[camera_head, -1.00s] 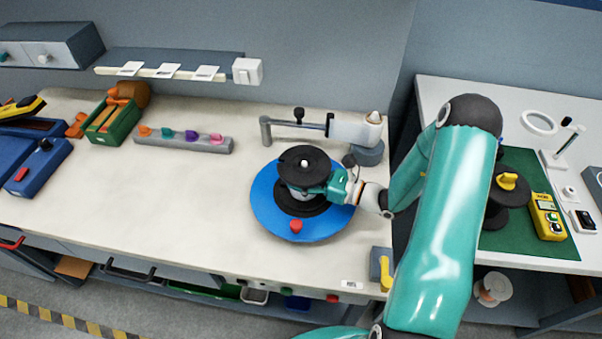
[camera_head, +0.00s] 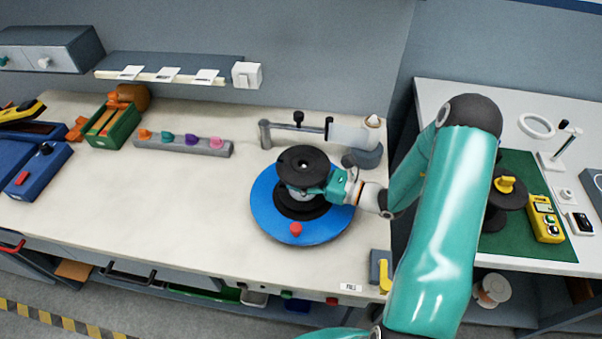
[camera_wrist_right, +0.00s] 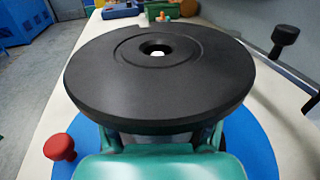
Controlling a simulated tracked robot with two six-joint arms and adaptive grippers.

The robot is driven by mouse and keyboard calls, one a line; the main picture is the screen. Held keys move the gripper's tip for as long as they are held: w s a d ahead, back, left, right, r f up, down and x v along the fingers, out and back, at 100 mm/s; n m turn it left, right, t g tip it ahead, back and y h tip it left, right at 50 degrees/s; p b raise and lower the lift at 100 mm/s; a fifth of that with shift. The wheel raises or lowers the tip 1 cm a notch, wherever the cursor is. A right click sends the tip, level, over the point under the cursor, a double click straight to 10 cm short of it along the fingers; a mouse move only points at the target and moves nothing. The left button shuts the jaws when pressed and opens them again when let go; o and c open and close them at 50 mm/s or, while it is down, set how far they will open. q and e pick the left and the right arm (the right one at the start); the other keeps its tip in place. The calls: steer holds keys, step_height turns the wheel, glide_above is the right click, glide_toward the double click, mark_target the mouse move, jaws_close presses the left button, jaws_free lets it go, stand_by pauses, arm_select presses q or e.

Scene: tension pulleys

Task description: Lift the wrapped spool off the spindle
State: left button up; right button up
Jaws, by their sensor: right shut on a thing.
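The spool (camera_head: 303,161) has a black round top flange and a pale wrapped middle. It stands upright over the blue disc (camera_head: 262,212) on the bench, above a black round base (camera_head: 300,208). My right gripper (camera_head: 312,191) comes in from the right and is shut on the spool below the top flange. In the right wrist view the flange (camera_wrist_right: 160,85) hides the fingertips and most of the wrapped part. A small light spot shows in its centre hole; most of the spindle is hidden. My left gripper is not in view.
A red knob (camera_head: 296,229) sits on the disc's front edge. Behind the spool is a grey arm with a black knob (camera_head: 298,118) and a white cylinder (camera_head: 352,133). A rack of coloured pegs (camera_head: 184,145) lies left. The bench's middle left is clear.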

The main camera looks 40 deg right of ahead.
mark_target(302, 165)
steer(key=shift+r+p, duration=0.75)
steer(key=shift+r, duration=0.65)
stand_by(0.9)
steer(key=shift+s+r+p, duration=0.1)
steer(key=shift+r+p, duration=0.4)
steer(key=shift+r, duration=1.1)
steer(key=shift+r, duration=1.7)
steer(key=shift+r, duration=0.15)
steer(key=shift+r, duration=1.45)
